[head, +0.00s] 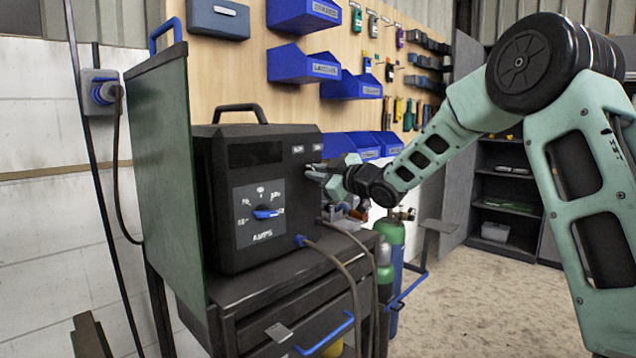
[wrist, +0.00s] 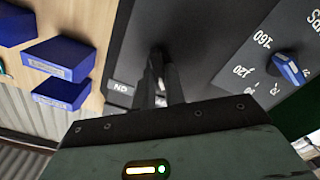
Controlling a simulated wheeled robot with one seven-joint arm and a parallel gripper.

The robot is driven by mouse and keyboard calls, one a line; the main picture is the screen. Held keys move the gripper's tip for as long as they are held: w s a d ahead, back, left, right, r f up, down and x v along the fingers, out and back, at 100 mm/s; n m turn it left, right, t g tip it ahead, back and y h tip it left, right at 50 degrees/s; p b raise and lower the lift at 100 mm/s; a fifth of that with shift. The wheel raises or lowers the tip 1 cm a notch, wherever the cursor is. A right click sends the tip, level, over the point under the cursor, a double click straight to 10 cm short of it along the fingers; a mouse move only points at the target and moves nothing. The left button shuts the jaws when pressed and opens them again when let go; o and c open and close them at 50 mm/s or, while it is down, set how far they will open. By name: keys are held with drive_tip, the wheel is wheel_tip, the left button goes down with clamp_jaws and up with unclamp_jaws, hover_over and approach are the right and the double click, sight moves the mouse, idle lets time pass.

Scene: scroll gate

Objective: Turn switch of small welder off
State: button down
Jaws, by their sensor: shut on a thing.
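The small welder (head: 225,200) is a black box with a top handle, standing on a dark cart. It also fills the middle of the wrist view (wrist: 205,50). My gripper (head: 316,172) reaches its front face from the right, at the upper right below two small white labels. In the wrist view my gripper (wrist: 160,78) has its fingers close together against the dark panel, shut on the switch, which the fingers mostly hide. A white label (wrist: 121,88) sits just left of the fingers. The switch's position cannot be made out.
A blue amps knob (head: 266,213) is on the welder's left panel and shows in the wrist view (wrist: 290,68). Cables hang from the front. A green screen (head: 165,170) stands at left, gas cylinders (head: 389,240) at right. Blue bins (head: 300,65) hang behind. Open floor lies right.

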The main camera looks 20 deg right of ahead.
drive_tip(key=shift+f, duration=0.1)
idle(0.3)
drive_tip(key=c, duration=1.5)
unclamp_jaws()
drive_tip(key=shift+o, duration=0.2)
drive_tip(key=shift+s, duration=0.1)
drive_tip(key=b+v, duration=0.2)
drive_tip(key=v, duration=1.5)
